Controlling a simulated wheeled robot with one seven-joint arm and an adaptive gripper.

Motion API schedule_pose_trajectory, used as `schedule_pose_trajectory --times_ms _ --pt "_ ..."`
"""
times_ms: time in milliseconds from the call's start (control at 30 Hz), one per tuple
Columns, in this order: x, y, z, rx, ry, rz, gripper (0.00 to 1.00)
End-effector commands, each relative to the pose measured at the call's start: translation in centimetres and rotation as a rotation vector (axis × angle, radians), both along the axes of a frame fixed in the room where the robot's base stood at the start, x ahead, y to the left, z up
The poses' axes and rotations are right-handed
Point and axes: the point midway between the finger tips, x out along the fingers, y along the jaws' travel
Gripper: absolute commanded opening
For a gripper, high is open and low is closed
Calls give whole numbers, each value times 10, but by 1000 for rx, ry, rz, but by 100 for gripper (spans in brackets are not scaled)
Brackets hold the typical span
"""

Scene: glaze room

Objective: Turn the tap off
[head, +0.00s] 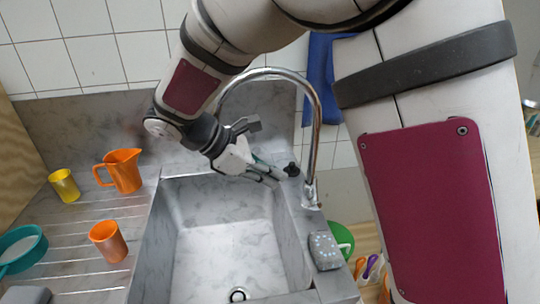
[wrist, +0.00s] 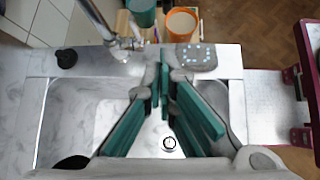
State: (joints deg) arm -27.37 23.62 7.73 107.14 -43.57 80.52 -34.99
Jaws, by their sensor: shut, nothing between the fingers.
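The chrome tap (head: 316,130) rises at the right side of the sink (head: 165,225), and its spout curves left over the basin behind my arm. The tap base also shows in the wrist view (wrist: 124,45). A small black knob (head: 291,169) stands just left of the tap base and shows at the upper left of the wrist view (wrist: 67,58). My gripper (head: 272,174) is above the back edge of the sink, close to the knob in the head view. Its teal-padded fingers (wrist: 163,75) are shut and empty. No water stream is clearly visible.
A yellow cup (head: 64,185), orange jug (head: 124,171) and orange cup (head: 108,241) stand on the drainboard left of the sink. A grey dotted block (head: 325,250) lies on the right rim. A blue cloth (head: 320,75) hangs behind the tap. The basin is empty.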

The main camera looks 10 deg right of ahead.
Motion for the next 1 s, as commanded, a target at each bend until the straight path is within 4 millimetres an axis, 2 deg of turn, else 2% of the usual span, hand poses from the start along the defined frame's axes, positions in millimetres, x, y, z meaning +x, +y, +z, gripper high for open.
schedule_pose_trajectory --times_ms 33,133,267,367,567,933,1000 --pt "8 10 -13 -35 30 44 0" --pt "18 23 -26 -90 70 109 0" --pt "24 31 -33 -127 95 150 0" --pt "26 29 -37 -133 102 157 0" --pt "28 7 -52 -133 103 154 0" --pt "37 -50 -95 -132 103 152 0" --pt "40 -61 -91 -131 99 151 0"
